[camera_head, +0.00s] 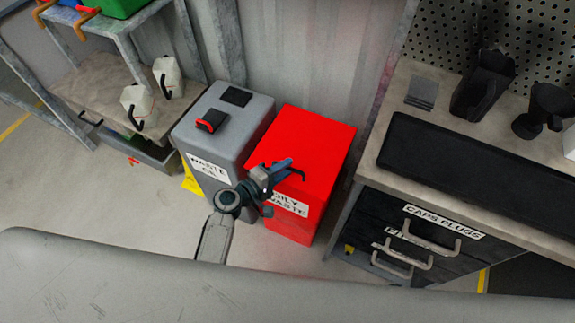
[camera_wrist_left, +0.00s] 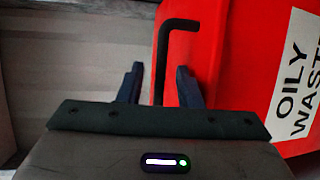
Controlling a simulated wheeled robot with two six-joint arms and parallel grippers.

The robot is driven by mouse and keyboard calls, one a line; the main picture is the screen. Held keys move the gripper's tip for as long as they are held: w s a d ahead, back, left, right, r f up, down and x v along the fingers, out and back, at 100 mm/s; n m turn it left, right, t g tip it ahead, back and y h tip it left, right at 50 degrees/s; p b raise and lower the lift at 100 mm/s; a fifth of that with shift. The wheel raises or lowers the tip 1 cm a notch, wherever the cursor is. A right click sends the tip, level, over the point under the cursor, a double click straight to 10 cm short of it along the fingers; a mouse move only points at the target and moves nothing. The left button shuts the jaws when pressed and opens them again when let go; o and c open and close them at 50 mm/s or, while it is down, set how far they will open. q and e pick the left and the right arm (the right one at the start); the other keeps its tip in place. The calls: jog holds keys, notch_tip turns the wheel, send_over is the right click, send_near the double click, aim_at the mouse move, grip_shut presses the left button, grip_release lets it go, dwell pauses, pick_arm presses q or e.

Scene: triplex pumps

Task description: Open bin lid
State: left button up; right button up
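The red bin (camera_head: 320,140) labelled "OILY WASTE" stands on the floor in the middle of the head view, its lid looking shut. A black bent handle (camera_head: 298,173) sticks out at its near left side. My left gripper (camera_head: 280,168) is at that handle. In the left wrist view, the handle (camera_wrist_left: 161,62) runs down between the two dark fingers of my left gripper (camera_wrist_left: 159,85), which are apart with a gap visible on each side. The red bin also fills the right of that view (camera_wrist_left: 235,60). My right gripper is not in view.
A grey "WASTE OIL" bin (camera_head: 247,109) stands close on the left with a red-and-black item (camera_head: 212,120) on top. A workbench (camera_head: 365,165) with drawers stands at the right. A shelf with white jugs (camera_head: 168,75) is at the left. Floor shows at the lower left.

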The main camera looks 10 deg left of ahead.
pick_arm(q)
jog(key=shift+x, duration=0.85)
grip_shut()
